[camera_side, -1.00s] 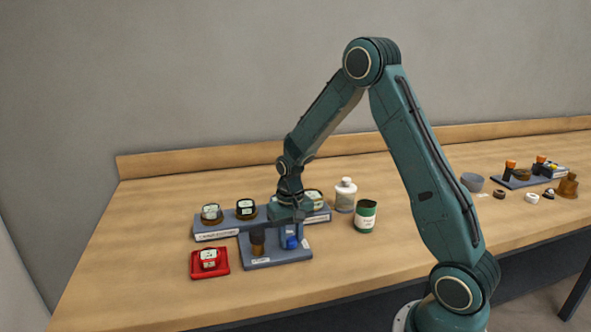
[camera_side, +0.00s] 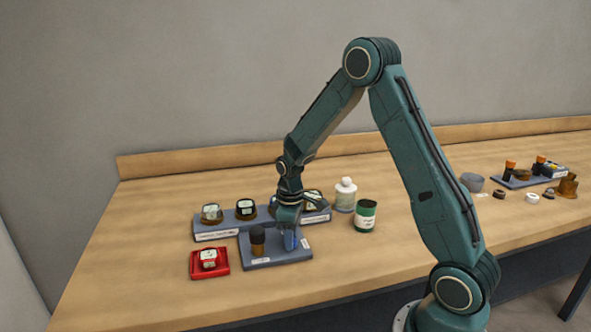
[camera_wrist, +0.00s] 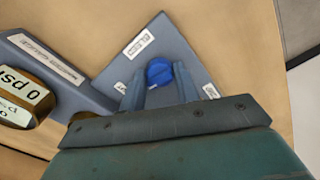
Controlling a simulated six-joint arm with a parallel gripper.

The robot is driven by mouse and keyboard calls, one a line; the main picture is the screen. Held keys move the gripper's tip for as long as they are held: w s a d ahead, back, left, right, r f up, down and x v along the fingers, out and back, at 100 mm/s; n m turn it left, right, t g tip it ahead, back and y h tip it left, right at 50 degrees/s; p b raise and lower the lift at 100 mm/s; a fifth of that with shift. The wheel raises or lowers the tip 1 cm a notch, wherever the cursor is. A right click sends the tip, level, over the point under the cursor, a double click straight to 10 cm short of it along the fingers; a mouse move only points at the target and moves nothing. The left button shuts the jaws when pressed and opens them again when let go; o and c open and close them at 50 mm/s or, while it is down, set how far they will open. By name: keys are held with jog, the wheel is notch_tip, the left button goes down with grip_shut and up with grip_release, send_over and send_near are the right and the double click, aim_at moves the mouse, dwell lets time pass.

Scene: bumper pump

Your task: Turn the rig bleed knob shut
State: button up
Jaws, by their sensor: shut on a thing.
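The blue bleed knob (camera_wrist: 160,72) stands on a grey-blue base plate (camera_wrist: 184,42) with white labels, one reading like "BLEED". My gripper (camera_wrist: 160,84) points down at the plate, its two fingers on either side of the knob and shut on it. In the side view my gripper (camera_side: 290,240) is low over the right part of the plate (camera_side: 262,262), and its fingers largely hide the knob. A dark cylinder with a brown lower part (camera_side: 257,242) stands on the left part of the same plate.
A long grey-blue rack (camera_side: 216,233) with several round gauges (camera_side: 246,207) lies just behind. A red tray (camera_side: 209,263) holding a gauge is at front left. A white bottle (camera_side: 345,194) and a green can (camera_side: 365,214) stand to the right. The front table is clear.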

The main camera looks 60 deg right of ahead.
jog(key=shift+n, duration=0.5)
jog(key=o, duration=0.9)
jog(key=shift+o, duration=0.2)
notch_tip(320, 180, up, 14)
dwell(0.6)
